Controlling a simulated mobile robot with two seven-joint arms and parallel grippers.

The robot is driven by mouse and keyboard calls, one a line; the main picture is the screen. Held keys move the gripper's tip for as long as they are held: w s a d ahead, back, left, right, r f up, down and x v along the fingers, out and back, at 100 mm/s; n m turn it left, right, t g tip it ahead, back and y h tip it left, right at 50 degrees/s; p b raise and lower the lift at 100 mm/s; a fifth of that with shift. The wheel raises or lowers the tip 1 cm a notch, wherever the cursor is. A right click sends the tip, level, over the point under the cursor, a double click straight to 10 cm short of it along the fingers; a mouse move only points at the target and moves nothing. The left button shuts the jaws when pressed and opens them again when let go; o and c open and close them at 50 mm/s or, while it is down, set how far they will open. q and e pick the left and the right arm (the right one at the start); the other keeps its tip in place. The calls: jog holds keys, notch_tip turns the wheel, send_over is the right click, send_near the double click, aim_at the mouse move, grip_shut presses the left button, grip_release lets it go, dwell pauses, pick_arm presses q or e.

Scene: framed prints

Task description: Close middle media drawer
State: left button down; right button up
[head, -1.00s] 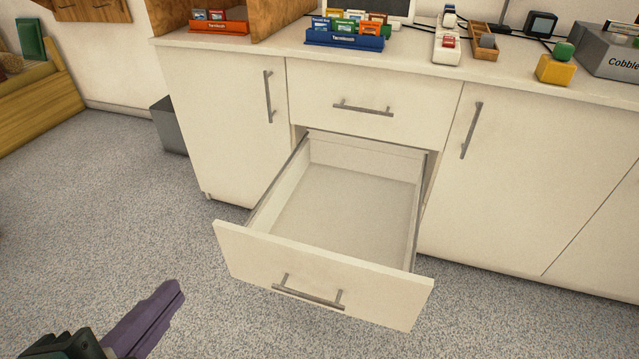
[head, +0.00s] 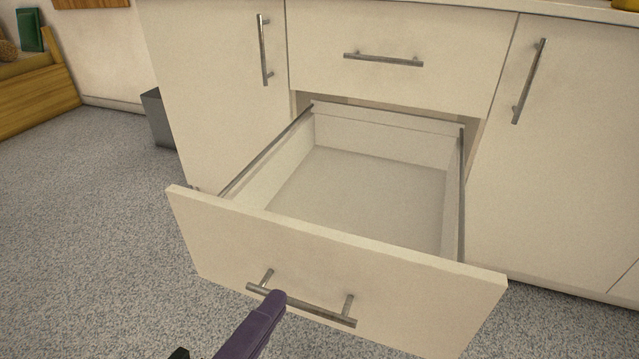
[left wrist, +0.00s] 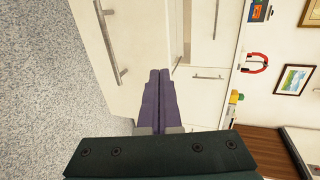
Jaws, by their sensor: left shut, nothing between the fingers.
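The middle media drawer (head: 335,268) is a cream drawer pulled far out of the cabinet, and its inside is empty. Its metal bar handle (head: 318,308) runs across the front panel. My left gripper (head: 274,298) has purple fingers and is shut and empty. In the head view its tip overlaps the left part of the handle; I cannot tell whether it touches. In the left wrist view the shut fingers (left wrist: 158,75) point toward the drawer front, with a handle (left wrist: 107,42) to their left. My right gripper is not in view.
A closed drawer (head: 400,60) sits above the open one. Closed cabinet doors stand to the left (head: 215,90) and right (head: 570,150). A grey bin (head: 158,118) stands on the floor at the left. The carpet (head: 90,230) at the left is clear.

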aim_at(319, 238)
pick_arm(q)
jog(key=b+x, duration=0.1)
jog(key=x, duration=0.2)
jog(key=b+x, duration=0.1)
jog(key=x, duration=0.2)
jog(key=r+b+x, duration=0.1)
jog(key=x, duration=0.2)
jog(key=shift+w+f, duration=0.1)
jog(key=shift+w, duration=0.2)
jog(key=shift+w+d, duration=0.15)
jog(key=shift+w, duration=0.2)
